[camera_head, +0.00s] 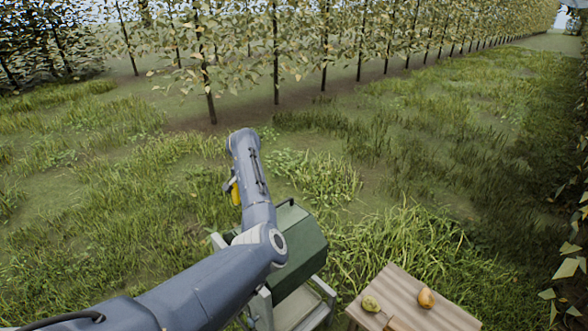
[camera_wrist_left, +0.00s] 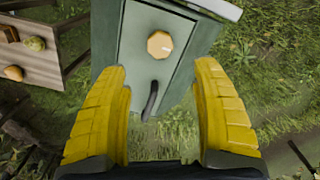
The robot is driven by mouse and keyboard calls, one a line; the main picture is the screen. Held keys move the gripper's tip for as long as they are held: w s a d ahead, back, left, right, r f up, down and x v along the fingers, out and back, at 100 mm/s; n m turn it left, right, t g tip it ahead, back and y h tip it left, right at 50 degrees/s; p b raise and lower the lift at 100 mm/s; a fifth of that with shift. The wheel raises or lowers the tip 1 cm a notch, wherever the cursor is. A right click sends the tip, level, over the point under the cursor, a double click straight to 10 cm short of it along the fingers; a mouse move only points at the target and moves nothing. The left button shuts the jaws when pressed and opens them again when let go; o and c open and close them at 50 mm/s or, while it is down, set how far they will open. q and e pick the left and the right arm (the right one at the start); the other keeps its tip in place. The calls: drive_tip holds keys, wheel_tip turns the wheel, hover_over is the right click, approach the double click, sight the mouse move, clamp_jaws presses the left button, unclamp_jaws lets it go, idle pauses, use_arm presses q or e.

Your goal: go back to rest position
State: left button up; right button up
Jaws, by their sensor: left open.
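My left arm reaches in from the left in the head view, over the near side of a green crate (camera_head: 300,250). One yellow finger of my left gripper (camera_head: 234,193) shows there, beside the crate's far left side. In the left wrist view both yellow fingers of the gripper (camera_wrist_left: 160,67) are spread wide with nothing between them. My right gripper is out of view.
The crate rests on a pale stand (camera_head: 318,312). A wooden table (camera_head: 405,280) at the lower right holds a greenish pear (camera_head: 370,304) and an orange pear (camera_head: 426,298). Rows of trees (camera_head: 277,55) stand at the back. Open grass surrounds the stand.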

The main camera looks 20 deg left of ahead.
use_arm(q)
drive_tip(key=s+a+f+t+y, duration=0.1)
drive_tip(key=s+a+f+y, duration=0.2)
drive_tip(key=s+f, duration=0.55)
drive_tip(key=s+a+f+t+y, duration=0.1)
drive_tip(key=s+a+f+y, duration=0.3)
drive_tip(key=s, duration=0.7)
drive_tip(key=s+d+m+t+h, duration=0.2)
drive_tip(key=s+d+m+t, duration=0.4)
drive_tip(key=s+d, duration=1.4)
drive_tip(key=s+d+f+g+h, duration=0.2)
drive_tip(key=f, duration=1.3)
drive_tip(key=s+d+f+g+h, duration=0.1)
drive_tip(key=s+d+f+g, duration=0.1)
drive_tip(key=f, duration=1.3)
drive_tip(key=s+f+n+g+h, duration=0.2)
drive_tip(key=s+f, duration=1.9)
drive_tip(key=s, duration=0.1)
drive_tip(key=shift+n+g, duration=0.3)
drive_tip(key=shift+n, duration=0.1)
